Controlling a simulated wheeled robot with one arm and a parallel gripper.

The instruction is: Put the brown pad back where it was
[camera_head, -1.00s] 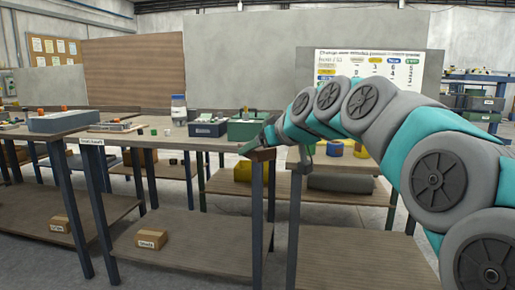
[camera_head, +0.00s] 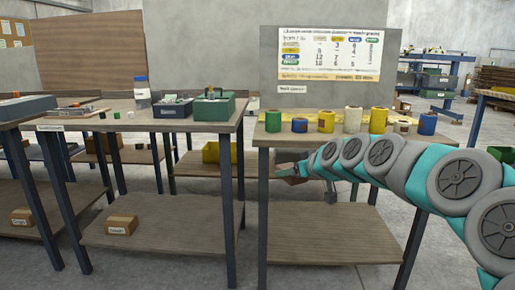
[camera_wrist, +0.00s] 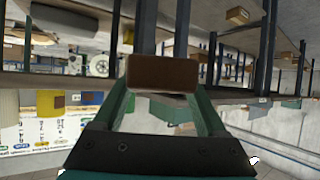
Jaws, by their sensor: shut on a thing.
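The brown pad (camera_wrist: 162,72) is a small, brown, rectangular block. In the wrist view it sits across the tips of my gripper (camera_wrist: 165,88), held between the two green fingers. In the head view my gripper (camera_head: 288,172) is in front of the right-hand table, below its top edge. There the pad is small and hard to make out. My gripper is shut on the pad, clear of any surface as far as I can see.
The right-hand table (camera_head: 335,141) carries several colored rolls, with a chart (camera_head: 330,55) behind. The middle table (camera_head: 150,121) holds a green toolbox (camera_head: 214,107) and a dark bin (camera_head: 172,108). A lower shelf (camera_head: 330,228) under the right-hand table is bare.

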